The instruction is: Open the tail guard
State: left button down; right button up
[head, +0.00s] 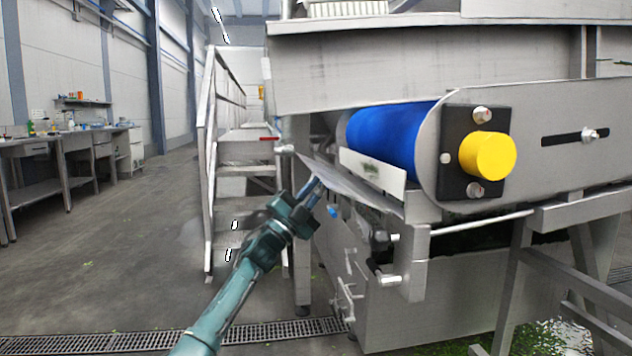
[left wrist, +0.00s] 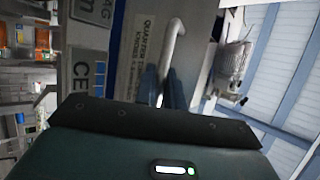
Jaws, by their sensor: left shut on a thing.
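The tail guard (head: 352,188) appears to be the sloping grey metal plate below the blue roller (head: 385,138) at the end of the conveyor. My left gripper (head: 316,192) is at the plate's left edge, with its arm coming up from below. In the left wrist view, a bent pale metal handle (left wrist: 173,45) runs between the two blue fingers of my left gripper (left wrist: 164,88), which is shut on it. Behind the handle is a metal face (left wrist: 110,75) with printed labels. The fingers' contact is partly hidden in the head view. My right gripper is not in view.
A yellow round cap (head: 487,156) sticks out of the conveyor's side. Metal stairs with railings (head: 208,150) stand left of the machine. A floor drain grate (head: 130,341) crosses the front. A workbench (head: 60,148) stands far left, with open floor between.

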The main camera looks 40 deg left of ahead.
pick_arm(q)
jog(key=shift+w+d+f, duration=0.15)
jog(key=shift+f, duration=0.65)
jog(key=c, duration=1.8)
grip_release()
jog(key=shift+w, duration=0.1)
jog(key=shift+o, duration=0.2)
jog(key=p+v, duration=0.2)
jog(key=v, duration=1.1)
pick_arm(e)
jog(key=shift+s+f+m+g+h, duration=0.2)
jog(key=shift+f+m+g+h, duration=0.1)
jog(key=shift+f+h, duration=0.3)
